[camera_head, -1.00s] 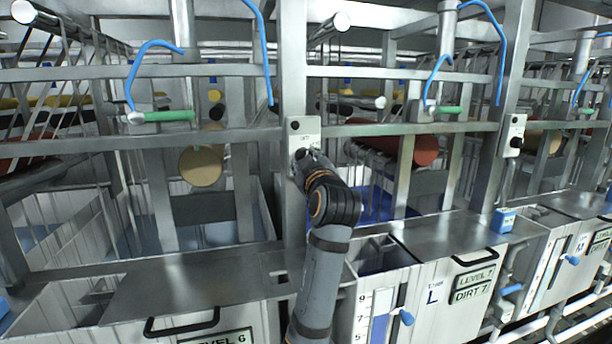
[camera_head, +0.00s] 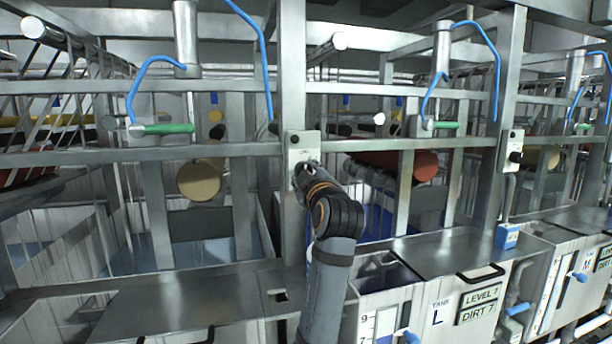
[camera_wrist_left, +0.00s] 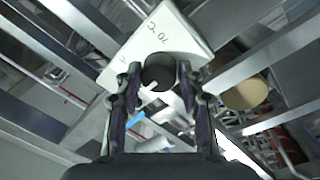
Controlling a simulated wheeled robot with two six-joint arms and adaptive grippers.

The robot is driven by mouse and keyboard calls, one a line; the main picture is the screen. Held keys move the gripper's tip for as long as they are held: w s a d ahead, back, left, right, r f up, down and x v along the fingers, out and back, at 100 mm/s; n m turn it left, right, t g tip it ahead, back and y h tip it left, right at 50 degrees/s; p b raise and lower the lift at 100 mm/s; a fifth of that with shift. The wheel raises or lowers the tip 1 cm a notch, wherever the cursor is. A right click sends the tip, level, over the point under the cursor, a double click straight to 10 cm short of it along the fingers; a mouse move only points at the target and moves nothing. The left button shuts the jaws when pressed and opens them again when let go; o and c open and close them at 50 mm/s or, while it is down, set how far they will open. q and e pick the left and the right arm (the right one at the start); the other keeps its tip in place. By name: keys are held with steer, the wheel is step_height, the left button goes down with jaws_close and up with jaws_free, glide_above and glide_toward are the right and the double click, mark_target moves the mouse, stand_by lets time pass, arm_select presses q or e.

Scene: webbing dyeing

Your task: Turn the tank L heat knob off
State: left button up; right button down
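A dark round knob (camera_wrist_left: 158,72) with a white mark pointing down-left sits on a pale control plate (camera_wrist_left: 172,38) marked "70°C" in the left wrist view. In the head view the plate (camera_head: 303,142) is on an upright metal post, above and left of the tank labelled "TANK L" (camera_head: 437,315). My left gripper (camera_wrist_left: 159,76) is at the knob, one finger on each side, and looks closed on it. In the head view my left gripper (camera_head: 304,172) hides most of the knob. My right gripper is not in view.
Metal rails and posts surround the plate. A green-handled lever (camera_head: 168,129) and blue hoses (camera_head: 262,50) are at left. A tan roller end (camera_head: 199,181) and a red roller (camera_head: 425,165) flank the post. A metal lid (camera_head: 445,243) covers part of the tank at right.

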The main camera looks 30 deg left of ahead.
mark_target(306, 131)
arm_select(q)
steer(key=o, duration=0.4)
steer(key=shift+w+a, duration=0.1)
steer(key=shift+w, duration=0.05)
steer(key=shift+c, duration=0.2)
steer(key=r, duration=0.9)
steer(key=shift+d+r, duration=0.2)
steer(key=shift+r, duration=0.15)
steer(key=shift+a+r, duration=0.1)
steer(key=shift+a, duration=0.1)
